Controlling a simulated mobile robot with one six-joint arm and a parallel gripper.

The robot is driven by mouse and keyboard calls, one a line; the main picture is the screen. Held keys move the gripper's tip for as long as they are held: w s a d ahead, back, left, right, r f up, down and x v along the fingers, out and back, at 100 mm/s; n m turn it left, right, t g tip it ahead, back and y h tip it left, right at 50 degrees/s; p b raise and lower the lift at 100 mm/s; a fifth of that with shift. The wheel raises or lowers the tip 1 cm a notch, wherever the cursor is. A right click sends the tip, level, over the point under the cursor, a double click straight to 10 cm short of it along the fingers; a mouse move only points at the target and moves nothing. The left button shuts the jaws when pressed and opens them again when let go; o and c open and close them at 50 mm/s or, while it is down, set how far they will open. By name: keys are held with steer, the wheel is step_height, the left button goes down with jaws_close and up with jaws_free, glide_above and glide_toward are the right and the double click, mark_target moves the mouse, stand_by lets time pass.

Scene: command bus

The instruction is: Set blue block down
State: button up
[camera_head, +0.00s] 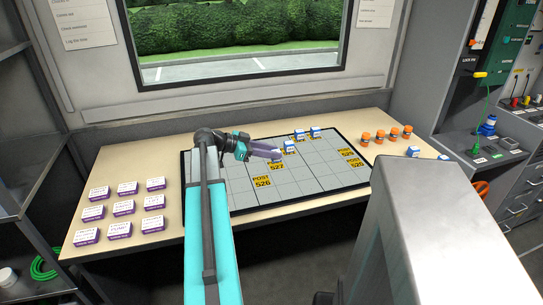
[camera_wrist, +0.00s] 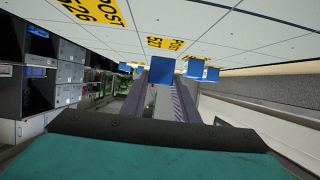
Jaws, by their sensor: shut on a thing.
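My gripper (camera_head: 277,154) reaches over the gridded board (camera_head: 240,198), its purple fingers near the yellow POST 527 label (camera_head: 277,164). It is shut on a blue block (camera_head: 290,147), which shows at the fingertips with a white face. In the wrist view the blue block (camera_wrist: 192,68) sits at the far end of the fingers (camera_wrist: 172,84), close to the board surface. I cannot tell whether it touches the board. Two more blue blocks stand on the board just behind, one at the left (camera_head: 299,135) and one at the right (camera_head: 315,132).
White-and-purple boxes (camera_head: 123,207) stand in rows on the table (camera_head: 160,160) at left. Several orange items (camera_head: 380,136) line the right side, with blue blocks (camera_head: 413,151) nearby. The POST 526 label (camera_head: 262,181) and the board's front squares are clear.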

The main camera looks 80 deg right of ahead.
steer(key=shift+f, duration=1)
steer(key=shift+f, duration=0.1)
steer(key=o, duration=1)
steer(key=b+v, duration=0.1)
steer(key=v, duration=0.9)
steer(key=shift+w, duration=0.1)
steer(key=shift+v, duration=1)
